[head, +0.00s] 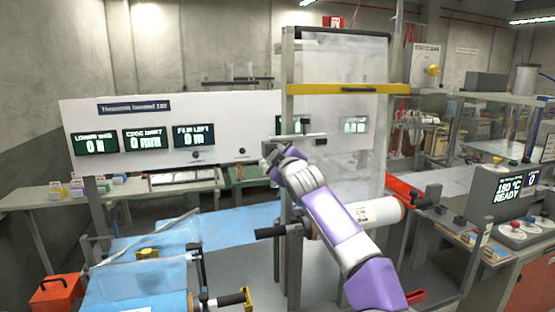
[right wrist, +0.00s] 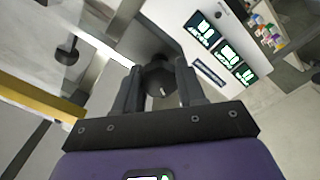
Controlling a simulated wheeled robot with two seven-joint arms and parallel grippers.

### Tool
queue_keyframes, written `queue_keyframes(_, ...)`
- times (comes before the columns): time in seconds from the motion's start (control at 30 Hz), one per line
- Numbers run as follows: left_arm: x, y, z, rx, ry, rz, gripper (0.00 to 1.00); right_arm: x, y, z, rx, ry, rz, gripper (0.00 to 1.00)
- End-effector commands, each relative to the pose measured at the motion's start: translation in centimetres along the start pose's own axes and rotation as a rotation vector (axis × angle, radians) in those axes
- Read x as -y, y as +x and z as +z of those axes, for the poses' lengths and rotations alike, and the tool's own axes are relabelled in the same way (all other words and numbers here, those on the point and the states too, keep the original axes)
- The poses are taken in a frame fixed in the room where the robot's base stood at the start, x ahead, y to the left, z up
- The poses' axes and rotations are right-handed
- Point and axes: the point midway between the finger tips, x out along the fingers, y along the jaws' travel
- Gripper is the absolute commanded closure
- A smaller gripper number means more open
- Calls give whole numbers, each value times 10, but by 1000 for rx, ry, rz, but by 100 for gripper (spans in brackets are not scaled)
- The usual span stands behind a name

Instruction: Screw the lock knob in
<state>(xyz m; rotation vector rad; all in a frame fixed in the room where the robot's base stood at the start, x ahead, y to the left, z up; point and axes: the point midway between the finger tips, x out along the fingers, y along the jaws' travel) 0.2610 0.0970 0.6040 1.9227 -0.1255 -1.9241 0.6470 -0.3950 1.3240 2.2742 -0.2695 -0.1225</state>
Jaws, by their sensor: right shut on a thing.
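The black lock knob (right wrist: 158,82) sits between the two fingers of my right gripper (right wrist: 160,88) in the right wrist view. The fingers are closed on its sides, and a pale mark shows on its face. The knob is at a grey metal post and bar; how deep its thread sits cannot be seen. In the head view my right gripper (head: 276,150) reaches up to the grey upright post (head: 288,120) of the film frame. The knob is not clearly visible there. My left gripper is in neither view.
A white film roll (head: 370,214) lies behind my right forearm. A black handle (head: 270,232) juts left. A display panel (head: 170,127) stands behind. An orange box (head: 55,292) sits lower left.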

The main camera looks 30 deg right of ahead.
Motion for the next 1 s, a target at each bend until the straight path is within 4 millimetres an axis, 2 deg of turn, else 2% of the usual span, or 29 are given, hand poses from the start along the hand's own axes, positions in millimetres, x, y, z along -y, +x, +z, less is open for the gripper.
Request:
queue_keyframes(0.03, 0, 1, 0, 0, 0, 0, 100, 7, 2, 2, 7, 12, -14, 91)
queue_keyframes(0.57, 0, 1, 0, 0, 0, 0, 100, 6, 2, 2, 7, 34, -13, 91)
queue_keyframes(0.6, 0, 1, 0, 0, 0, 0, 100, 6, 2, 2, 7, 34, -13, 58)
queue_keyframes(0.73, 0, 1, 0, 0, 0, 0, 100, 4, 1, 1, 5, 33, -9, 38)
queue_keyframes(0.77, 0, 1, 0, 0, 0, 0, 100, 4, 1, 1, 5, 33, -9, 35)
queue_keyframes(1.0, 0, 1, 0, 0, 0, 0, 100, 1, 0, 0, 2, 32, -4, 35)
